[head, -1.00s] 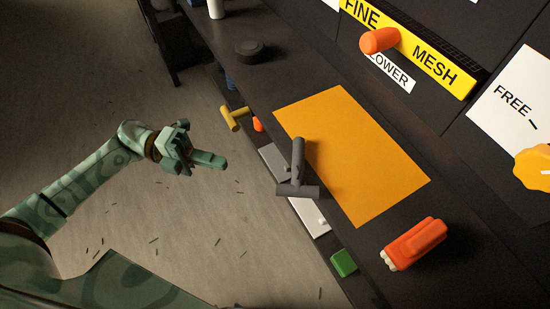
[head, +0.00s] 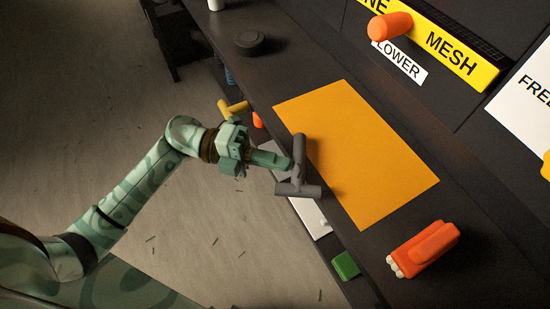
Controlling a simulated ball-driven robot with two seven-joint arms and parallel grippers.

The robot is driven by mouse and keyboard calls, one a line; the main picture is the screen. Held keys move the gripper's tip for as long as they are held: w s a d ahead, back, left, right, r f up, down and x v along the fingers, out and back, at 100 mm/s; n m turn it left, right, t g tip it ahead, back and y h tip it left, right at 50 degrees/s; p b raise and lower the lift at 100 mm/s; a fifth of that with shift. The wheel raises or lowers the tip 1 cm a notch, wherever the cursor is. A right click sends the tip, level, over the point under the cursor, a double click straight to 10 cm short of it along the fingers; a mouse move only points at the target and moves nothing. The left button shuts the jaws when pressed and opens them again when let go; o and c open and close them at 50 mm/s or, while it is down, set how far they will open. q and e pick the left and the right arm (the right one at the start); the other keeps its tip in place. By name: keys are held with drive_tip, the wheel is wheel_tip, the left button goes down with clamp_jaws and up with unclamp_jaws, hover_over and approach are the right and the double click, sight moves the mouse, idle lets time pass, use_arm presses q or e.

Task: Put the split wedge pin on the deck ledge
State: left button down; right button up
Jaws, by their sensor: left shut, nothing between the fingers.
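A dark grey T-shaped piece (head: 299,177) sits at the near edge of the dark ledge (head: 285,65), overlapping the edge of an orange mat (head: 360,150). I cannot tell for sure whether it is the split wedge pin. My left gripper (head: 287,163) is shut and empty, its fingertips pointing right, right beside the grey piece's upright part. I cannot tell whether they touch it. A yellow T-shaped piece (head: 234,106) lies lower, below the ledge's edge, partly hidden by my gripper. My right gripper is not in view.
An orange block with white ends (head: 425,248) lies on the ledge at the right. A black round puck (head: 249,43) is at the back. A green block (head: 345,265) and an orange piece (head: 258,119) are below the edge. The mat is otherwise clear.

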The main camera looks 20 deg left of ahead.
sight(294, 154)
use_arm(q)
drive_tip(key=shift+w+d, duration=0.55)
drive_tip(key=shift+w, duration=0.25)
drive_tip(key=shift+w+d, duration=0.55)
drive_tip(key=shift+w, duration=0.2)
drive_tip(key=shift+s, duration=0.1)
